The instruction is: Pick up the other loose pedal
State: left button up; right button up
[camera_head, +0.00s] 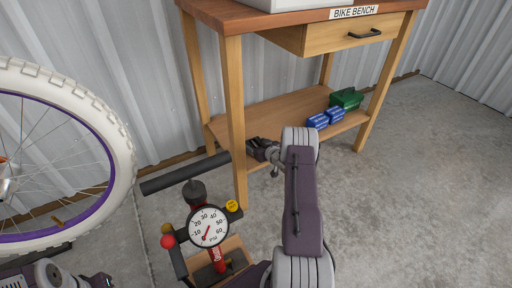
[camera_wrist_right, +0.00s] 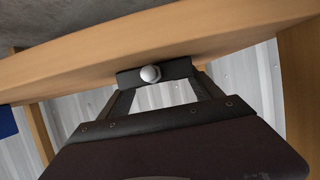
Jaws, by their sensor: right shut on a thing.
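My right gripper (camera_head: 262,150) is at the front edge of the bench's lower shelf (camera_head: 285,108). In the right wrist view its fingers (camera_wrist_right: 155,85) are shut on a small dark block with a round silver end, the pedal (camera_wrist_right: 128,79). The pedal is close to the wooden shelf edge (camera_wrist_right: 100,50); I cannot tell whether they touch. In the head view the pedal is too small and dark to separate from the gripper. Part of my left arm shows at the bottom left corner, with its gripper (camera_head: 98,281) cut off by the frame.
Blue boxes (camera_head: 318,121) and a green box (camera_head: 346,98) sit on the shelf's right part. A bench leg (camera_head: 236,130) stands just left of my right gripper. A floor pump with a gauge (camera_head: 208,227) and a bike wheel (camera_head: 118,150) stand left. Floor is clear at right.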

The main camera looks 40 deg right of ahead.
aim_at(259, 145)
jog(key=shift+r, duration=0.15)
jog(key=shift+r+p, duration=0.4)
jog(key=shift+p, duration=0.1)
jog(key=r+p, duration=0.2)
jog(key=r, duration=0.1)
jog(key=r+p, duration=0.1)
jog(key=shift+s+d+r+p, duration=0.15)
jog(key=shift+d+p, duration=0.2)
jog(key=shift+p, duration=0.05)
jog(key=s+d+r+p, duration=0.4)
jog(key=d+r+p, duration=0.1)
jog(key=d, duration=0.5)
jog(key=shift+s+r, duration=0.3)
